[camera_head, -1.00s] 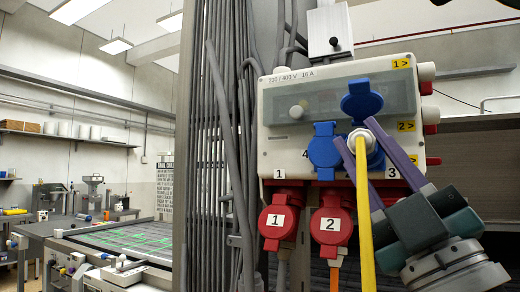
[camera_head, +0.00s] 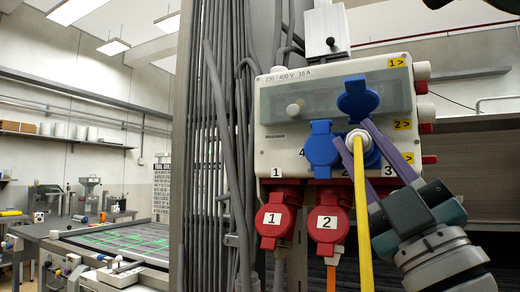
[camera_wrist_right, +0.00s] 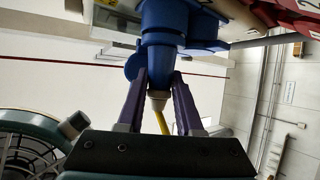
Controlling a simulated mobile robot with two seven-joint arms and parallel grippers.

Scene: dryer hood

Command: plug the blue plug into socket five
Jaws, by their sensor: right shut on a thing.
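The blue plug has a pale rear end (camera_head: 358,138) with a yellow cable (camera_head: 363,215) hanging from it. My right gripper (camera_head: 353,132) is shut on the plug, a purple finger on each side. The plug is at the blue socket under the raised blue lid (camera_head: 357,97) on the white socket box (camera_head: 275,115). In the right wrist view the blue plug (camera_wrist_right: 158,75) sits between the fingers, in line with a blue socket part (camera_wrist_right: 165,15). I cannot tell how deep it sits. The socket's number is hidden. My left gripper is not in view.
A closed blue socket (camera_head: 321,150) marked 4 is close to the left of the plug. Red units 1 (camera_head: 276,220) and 2 (camera_head: 328,224) hang below the box. Grey cables (camera_head: 225,150) run at left. A dark shape shows at the top right edge.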

